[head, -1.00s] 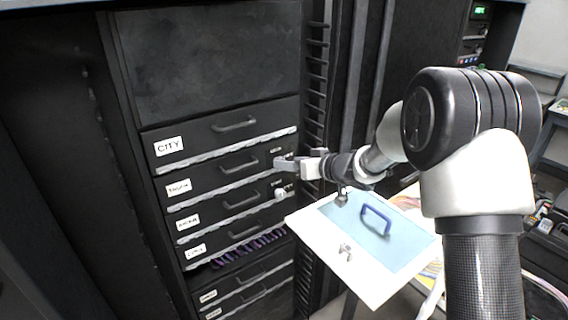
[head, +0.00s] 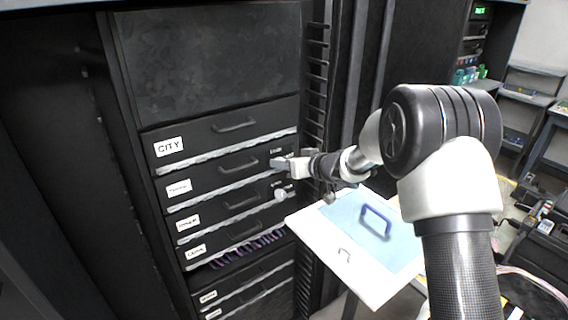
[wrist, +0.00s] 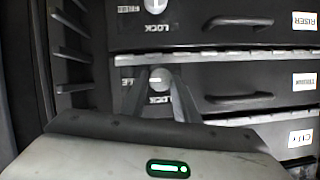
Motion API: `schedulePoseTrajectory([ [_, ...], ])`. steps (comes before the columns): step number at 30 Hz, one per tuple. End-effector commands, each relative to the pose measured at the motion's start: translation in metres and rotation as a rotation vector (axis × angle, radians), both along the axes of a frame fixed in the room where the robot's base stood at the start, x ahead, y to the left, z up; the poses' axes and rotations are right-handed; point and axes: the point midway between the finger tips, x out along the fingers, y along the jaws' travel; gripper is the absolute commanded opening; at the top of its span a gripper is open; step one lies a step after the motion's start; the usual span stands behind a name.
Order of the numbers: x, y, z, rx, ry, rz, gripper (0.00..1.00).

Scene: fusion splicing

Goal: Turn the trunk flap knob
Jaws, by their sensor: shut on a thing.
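The trunk flap (head: 208,178) is a black panel in the cabinet, below the flap labelled CITY. My gripper (head: 276,163) is at its right end in the head view. In the wrist view, my gripper's fingers (wrist: 157,80) converge on the trunk flap knob (wrist: 155,76) and are shut on it. Only a pale part of the knob shows between the fingertips, so its angle is hard to read. The word LOCK is printed beside it. The trunk label (wrist: 304,81) is at the right of the wrist view.
The riser flap's white knob (head: 281,194) is just below my gripper. Black bar handles (head: 240,165) stick out from the flaps. A slotted rack post (head: 318,90) stands right of the cabinet.

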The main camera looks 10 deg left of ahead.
Motion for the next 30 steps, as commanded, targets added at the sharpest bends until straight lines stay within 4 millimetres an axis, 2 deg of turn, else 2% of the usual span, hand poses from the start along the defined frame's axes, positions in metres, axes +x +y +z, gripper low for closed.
schedulePoseTrajectory([
  [11, -0.002, 0.002, -0.004, -0.085, -0.099, 0.001, 0.05],
  [30, -0.007, 0.006, -0.014, -0.473, -0.538, -0.001, 0.05],
])
